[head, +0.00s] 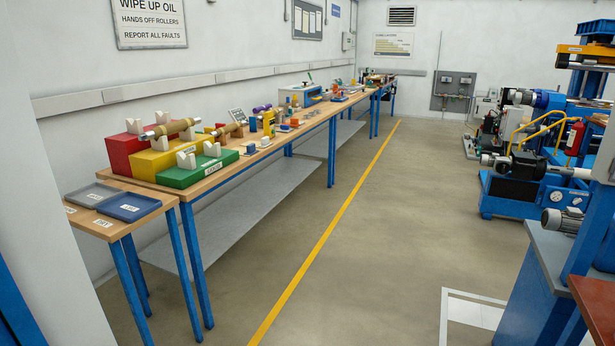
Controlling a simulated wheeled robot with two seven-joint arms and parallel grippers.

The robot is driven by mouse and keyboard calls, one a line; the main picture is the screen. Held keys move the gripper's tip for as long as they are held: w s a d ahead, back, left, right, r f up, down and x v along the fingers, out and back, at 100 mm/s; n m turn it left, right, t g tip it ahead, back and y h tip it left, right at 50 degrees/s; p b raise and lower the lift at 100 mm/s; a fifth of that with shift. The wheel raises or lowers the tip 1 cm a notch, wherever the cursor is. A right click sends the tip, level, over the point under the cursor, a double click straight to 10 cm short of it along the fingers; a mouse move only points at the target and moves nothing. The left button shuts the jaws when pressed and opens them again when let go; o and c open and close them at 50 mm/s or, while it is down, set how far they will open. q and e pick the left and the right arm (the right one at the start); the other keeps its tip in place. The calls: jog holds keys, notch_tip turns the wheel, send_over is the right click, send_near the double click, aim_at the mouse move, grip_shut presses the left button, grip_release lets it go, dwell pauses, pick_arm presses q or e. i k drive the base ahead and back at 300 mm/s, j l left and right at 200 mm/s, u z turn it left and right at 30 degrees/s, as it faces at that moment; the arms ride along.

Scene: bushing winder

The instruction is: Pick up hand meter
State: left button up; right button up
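I cannot single out the hand meter for certain at this distance. A small upright yellow object (268,121) stands among small parts on the long wooden workbench (232,171) along the left wall; it may be the meter, but its details are too small to tell. Neither of my grippers is in view.
Red (123,150), yellow (157,160) and green (197,168) blocks with white cradles stand on the bench's near part. Grey (93,194) and blue (128,207) trays lie on a nearer table. Blue machines (520,190) stand at right. The floor (385,230) between is clear.

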aim_at(268, 122)
jog(key=i, duration=2.7)
jog(key=i+u, duration=0.1)
jog(key=i, duration=0.45)
jog(key=i+l+u, duration=0.1)
jog(key=i, duration=0.5)
jog(key=i+l+u, duration=0.1)
jog(key=i, duration=0.45)
jog(key=i+l, duration=0.2)
jog(key=i, duration=0.35)
jog(key=i+u, duration=0.25)
jog(key=k, duration=0.1)
